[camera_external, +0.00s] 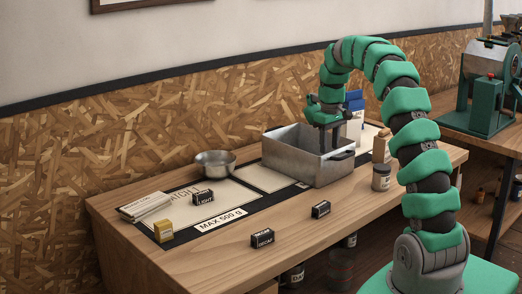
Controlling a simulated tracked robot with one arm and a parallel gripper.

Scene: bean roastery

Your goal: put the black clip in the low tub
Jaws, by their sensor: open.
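The grey metal tub (332,171) stands on the wooden bench against the chipboard wall; its walls hide its floor. My gripper (329,146) points down over the tub, with its fingers at or inside the opening. It is open, and nothing shows between the fingers. Three small black labelled pieces lie on the bench: one marked LIGHT (203,197) on the pale mat, one seemingly marked DECAF (262,239) near the front edge, and one (321,210) in front of the tub. I cannot tell which of them is the black clip, or whether one lies inside the tub.
A metal bowl (214,164) stands left of the tub. A jar (381,177) stands right of the tub, with blue-and-white packages (354,117) behind. The bench's front middle is mostly clear.

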